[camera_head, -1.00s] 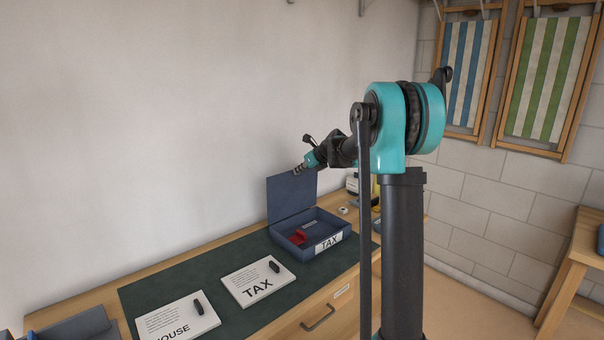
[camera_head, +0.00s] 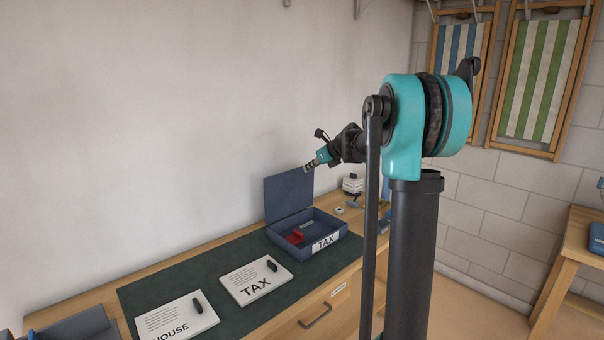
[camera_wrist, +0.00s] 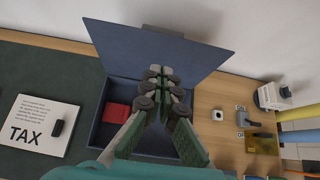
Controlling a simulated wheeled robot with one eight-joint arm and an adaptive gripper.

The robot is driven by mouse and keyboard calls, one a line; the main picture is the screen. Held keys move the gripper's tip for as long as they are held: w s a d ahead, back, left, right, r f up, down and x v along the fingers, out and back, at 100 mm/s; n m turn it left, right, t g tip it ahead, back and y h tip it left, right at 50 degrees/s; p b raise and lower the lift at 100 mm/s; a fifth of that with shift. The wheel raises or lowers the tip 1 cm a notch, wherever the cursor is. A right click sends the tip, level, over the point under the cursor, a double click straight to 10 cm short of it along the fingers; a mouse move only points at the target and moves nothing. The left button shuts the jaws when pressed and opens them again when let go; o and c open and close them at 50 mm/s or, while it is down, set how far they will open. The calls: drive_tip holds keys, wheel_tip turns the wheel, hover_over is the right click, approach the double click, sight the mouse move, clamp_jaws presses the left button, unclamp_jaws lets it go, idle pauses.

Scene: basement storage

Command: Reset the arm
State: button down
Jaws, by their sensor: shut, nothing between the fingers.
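My gripper (camera_head: 311,167) is raised above the back of the blue TAX box, near the top edge of its open lid. In the wrist view my gripper (camera_wrist: 160,75) has its fingers together with nothing between them. The blue box (camera_head: 282,243) stands open on the desk, its lid (camera_head: 288,193) upright at the back and a TAX label on its front. A red item (camera_head: 295,237) lies inside; it also shows in the wrist view (camera_wrist: 116,112). My fingers hide part of the box in the wrist view.
A TAX sheet (camera_head: 243,286) and a HOUSE sheet (camera_head: 170,322), each with a dark object on it, lie on the green mat (camera_head: 215,263). A small white device (camera_head: 352,184) stands at the desk's back right. The wall rises close behind the desk.

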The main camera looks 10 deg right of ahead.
drive_tip(key=v, duration=0.4)
drive_tip(key=s+d+f+n+g+h, duration=0.1)
drive_tip(key=s+f+n+h, duration=0.1)
drive_tip(key=s+f+n, duration=0.7)
drive_tip(key=s+d+f+n+g+h, duration=0.1)
drive_tip(key=s+f+n, duration=0.8)
drive_tip(key=s, duration=1)
drive_tip(key=s+d+f+n+g+h, duration=0.1)
drive_tip(key=s+f+n+g+h, duration=0.1)
drive_tip(key=s+f+n, duration=0.7)
drive_tip(key=s+n+h, duration=0.1)
drive_tip(key=s, duration=0.4)
drive_tip(key=shift+s+d+n, duration=0.2)
drive_tip(key=shift+s+n, duration=0.15)
drive_tip(key=shift+n, duration=0.05)
drive_tip(key=c, duration=2.2)
unclamp_jaws()
